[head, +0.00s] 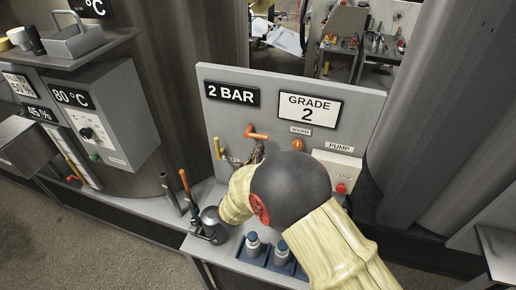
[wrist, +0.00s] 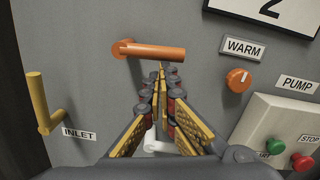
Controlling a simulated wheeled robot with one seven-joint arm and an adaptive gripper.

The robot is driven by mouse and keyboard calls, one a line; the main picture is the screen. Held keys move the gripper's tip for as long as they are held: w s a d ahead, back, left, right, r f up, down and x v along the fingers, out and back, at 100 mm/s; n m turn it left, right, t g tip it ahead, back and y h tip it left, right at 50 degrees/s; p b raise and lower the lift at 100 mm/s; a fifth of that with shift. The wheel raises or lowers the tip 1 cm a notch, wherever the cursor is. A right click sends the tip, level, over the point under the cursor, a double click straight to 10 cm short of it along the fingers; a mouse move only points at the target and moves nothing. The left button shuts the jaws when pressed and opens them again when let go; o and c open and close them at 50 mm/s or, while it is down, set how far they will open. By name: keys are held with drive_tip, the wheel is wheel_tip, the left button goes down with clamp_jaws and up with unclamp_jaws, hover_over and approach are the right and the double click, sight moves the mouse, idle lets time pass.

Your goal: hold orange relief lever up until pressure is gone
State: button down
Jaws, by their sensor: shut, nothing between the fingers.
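The orange relief lever (wrist: 155,52) sticks out of the grey panel and lies about level, pointing right. It also shows in the head view (head: 257,134). My gripper (wrist: 161,74) is shut and empty, its fingertips at the underside of the lever's bar; I cannot tell whether they touch it. In the head view my gripper (head: 258,153) is partly hidden behind my own arm. The pressure display (head: 232,94) reads 2 BAR.
A yellow inlet handle (wrist: 42,103) is left of my gripper. An orange WARM knob (wrist: 239,80) and a pump box (wrist: 273,125) with green and red buttons are to the right. Blue-capped bottles (head: 253,243) stand in a holder below.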

sight(261, 138)
drive_tip(key=r+n+p, duration=0.2)
drive_tip(key=n, duration=0.1)
drive_tip(key=r+n+p, duration=0.1)
drive_tip(key=p, duration=0.1)
drive_tip(key=shift+d+r+n, duration=0.15)
drive_tip(key=shift+d+n, duration=0.1)
drive_tip(key=shift+n, duration=0.15)
drive_tip(key=shift+r, duration=0.15)
idle(0.8)
idle(2.1)
drive_tip(key=v, duration=1.2)
drive_tip(key=shift+d, duration=0.15)
drive_tip(key=shift+s+f, duration=0.1)
drive_tip(key=shift+f, duration=0.1)
